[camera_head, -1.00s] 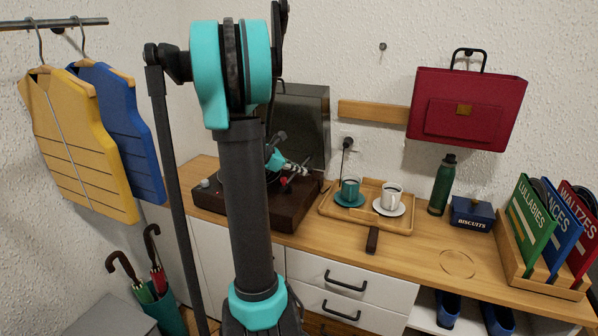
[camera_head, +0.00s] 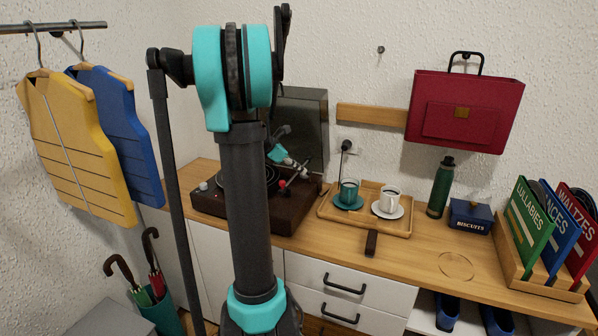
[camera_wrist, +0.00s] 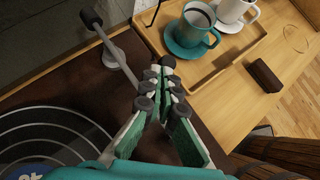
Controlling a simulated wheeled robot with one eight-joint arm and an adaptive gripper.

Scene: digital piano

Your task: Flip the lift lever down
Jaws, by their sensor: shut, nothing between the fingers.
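The dark brown record player (camera_head: 235,205) stands on the left of the wooden cabinet top, partly hidden by my arm. My gripper (camera_head: 302,172) is over its right part, fingers together and empty. In the wrist view my gripper (camera_wrist: 165,65) is beside the grey tonearm (camera_wrist: 118,58), above the brown deck. Part of the record (camera_wrist: 45,140) shows at lower left. A small red-tipped part (camera_head: 282,185) stands on the deck just below the gripper in the head view. I cannot tell for sure whether it is the lift lever; in the wrist view the fingers hide the deck beneath.
The wooden tray (camera_head: 395,228) with a teal cup (camera_head: 348,190) and a white cup (camera_head: 389,202) sits right of the player. A dark brown block (camera_head: 371,243) lies in front of the tray. The player's raised dark lid (camera_head: 308,125) is behind my gripper.

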